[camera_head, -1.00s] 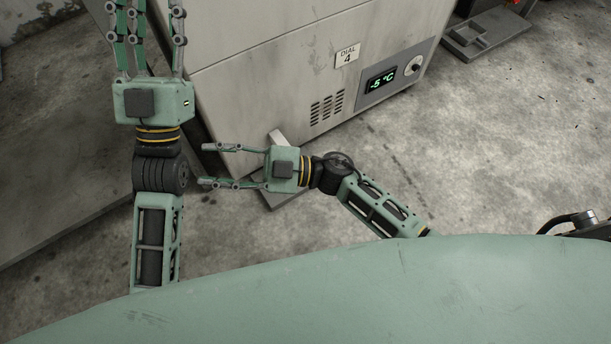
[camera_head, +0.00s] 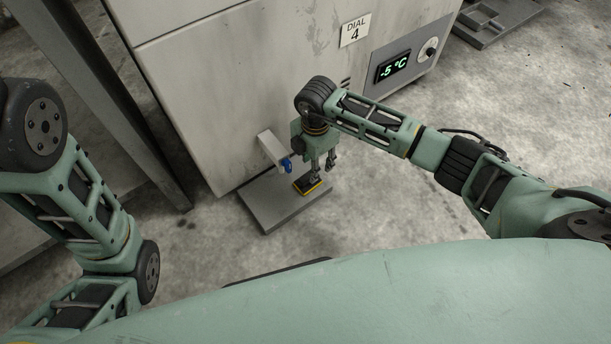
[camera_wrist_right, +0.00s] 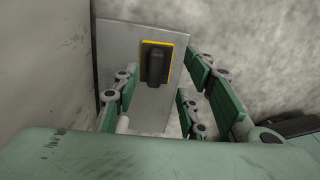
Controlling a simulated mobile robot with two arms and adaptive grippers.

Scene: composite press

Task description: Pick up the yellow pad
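The yellow pad (camera_head: 313,189) lies on a grey plate (camera_head: 270,213) on the floor at the foot of the grey machine. In the right wrist view the pad (camera_wrist_right: 157,63) is a yellow-edged rectangle with a dark raised block on top. My right gripper (camera_head: 323,172) points down just above the pad and partly covers it in the head view. Its fingers are spread, with a gap between them in the wrist view (camera_wrist_right: 155,82), and they hold nothing. Whether any finger touches the pad is unclear. My left arm shows at the left, but its gripper is out of view.
The grey machine (camera_head: 230,100) stands right behind the plate. A pale spout (camera_head: 272,150) with a blue tap (camera_head: 286,165) juts out close to my right gripper. A metal post (camera_head: 110,95) stands at the left.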

